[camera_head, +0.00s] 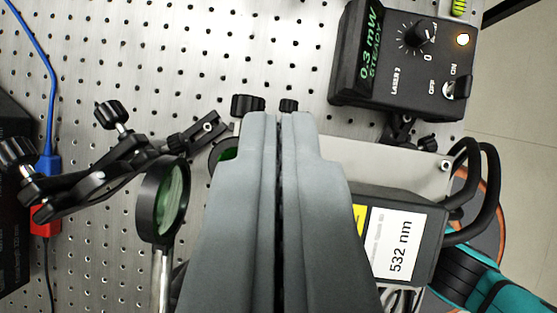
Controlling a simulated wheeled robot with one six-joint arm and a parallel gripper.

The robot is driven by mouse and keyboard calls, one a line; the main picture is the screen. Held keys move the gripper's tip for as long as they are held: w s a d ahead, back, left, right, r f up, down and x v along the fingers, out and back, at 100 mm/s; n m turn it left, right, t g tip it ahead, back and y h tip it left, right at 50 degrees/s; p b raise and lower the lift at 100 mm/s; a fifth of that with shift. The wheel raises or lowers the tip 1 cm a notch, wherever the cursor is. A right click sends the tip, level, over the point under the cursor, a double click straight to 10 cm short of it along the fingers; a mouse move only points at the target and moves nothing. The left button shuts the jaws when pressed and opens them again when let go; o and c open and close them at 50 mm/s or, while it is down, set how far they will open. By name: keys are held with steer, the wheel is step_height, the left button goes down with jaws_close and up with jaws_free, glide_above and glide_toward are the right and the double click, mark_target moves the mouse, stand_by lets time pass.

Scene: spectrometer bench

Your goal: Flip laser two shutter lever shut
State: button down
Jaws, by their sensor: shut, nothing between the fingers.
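My gripper (277,118) is shut and empty, its two grey fingers pressed together and pointing up the picture. The laser head (395,240), a dark box with a white "532 nm" label, lies right of the fingers and is partly covered by them. The laser 2 control box (385,98) stands at the upper right; its display reads "0.3 mW STEADY", and its amber lamp (463,39) is lit. I cannot make out a shutter lever; the fingers hide part of the laser's front. Two black knobs (248,104) show just beyond the fingertips.
A round lens in a black mount (163,200) and a jointed black arm (90,180) stand left of the fingers. Black cables (487,190) loop from the laser at right. A blue cable (50,90) runs down the left. The perforated bench (190,50) is clear at upper middle.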

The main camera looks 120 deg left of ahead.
steer(key=shift+r, duration=0.15)
steer(key=shift+r, duration=0.6)
steer(key=w+d, duration=0.3)
steer(key=v, duration=1)
steer(key=shift+s, duration=0.25)
steer(key=shift+d+f, duration=0.1)
steer(key=shift+f, duration=0.1)
